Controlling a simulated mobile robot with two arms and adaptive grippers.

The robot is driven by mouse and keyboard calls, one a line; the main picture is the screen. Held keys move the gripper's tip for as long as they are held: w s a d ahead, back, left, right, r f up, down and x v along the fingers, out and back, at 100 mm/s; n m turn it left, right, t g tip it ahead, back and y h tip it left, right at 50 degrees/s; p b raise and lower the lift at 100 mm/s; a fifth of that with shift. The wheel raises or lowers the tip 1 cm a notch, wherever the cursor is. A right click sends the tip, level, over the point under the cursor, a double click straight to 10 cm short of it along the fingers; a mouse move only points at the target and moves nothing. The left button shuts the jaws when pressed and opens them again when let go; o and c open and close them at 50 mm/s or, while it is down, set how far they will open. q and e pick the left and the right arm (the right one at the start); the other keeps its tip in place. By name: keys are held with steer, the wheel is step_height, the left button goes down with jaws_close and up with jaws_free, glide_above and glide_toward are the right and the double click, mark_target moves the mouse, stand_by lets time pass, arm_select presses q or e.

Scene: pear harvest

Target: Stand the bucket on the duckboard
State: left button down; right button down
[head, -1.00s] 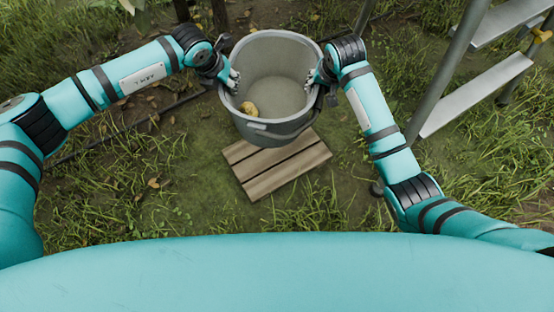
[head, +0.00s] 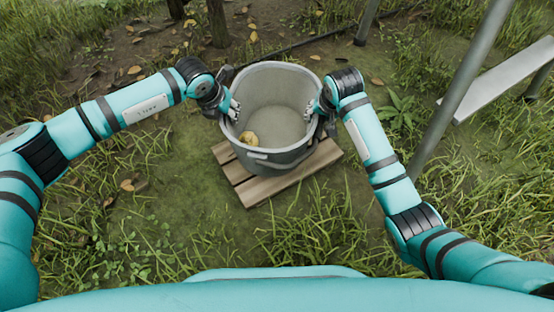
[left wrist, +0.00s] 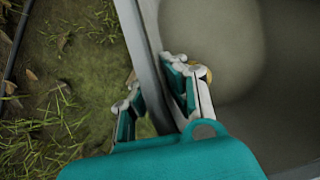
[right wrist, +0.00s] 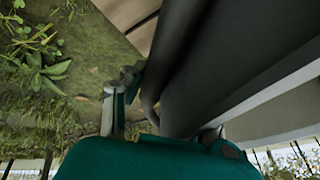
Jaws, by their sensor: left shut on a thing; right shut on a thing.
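The grey bucket (head: 288,155) is upright in the middle of the head view, with one yellow pear (head: 249,138) inside near its left wall. The wooden slatted duckboard (head: 262,190) lies on the ground under it, showing at the left, front and right of the bucket. I cannot tell whether the bucket's bottom touches the slats. My left gripper (head: 233,110) is shut on the bucket's left rim, its fingers (left wrist: 158,100) on either side of the wall. My right gripper (head: 313,106) is shut on the right rim. The duckboard (right wrist: 146,36) also shows in the right wrist view.
A metal stepladder (head: 462,92) stands at the right. A tree trunk (head: 217,22) rises behind the bucket, and a dark hose (head: 322,37) runs along the ground there. Grass and fallen leaves surround the duckboard, with open ground in front.

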mark_target(232, 128)
arm_select(q)
steer(key=shift+a+f+b, duration=0.2)
steer(key=shift+f+b, duration=0.2)
steer(key=shift+f, duration=0.55)
arm_select(e)
steer(key=shift+w+a+f, duration=0.1)
steer(key=shift+a+f, duration=0.1)
steer(key=shift+f, duration=0.45)
arm_select(q)
steer(key=shift+f, duration=0.1)
arm_select(e)
steer(key=shift+f, duration=0.1)
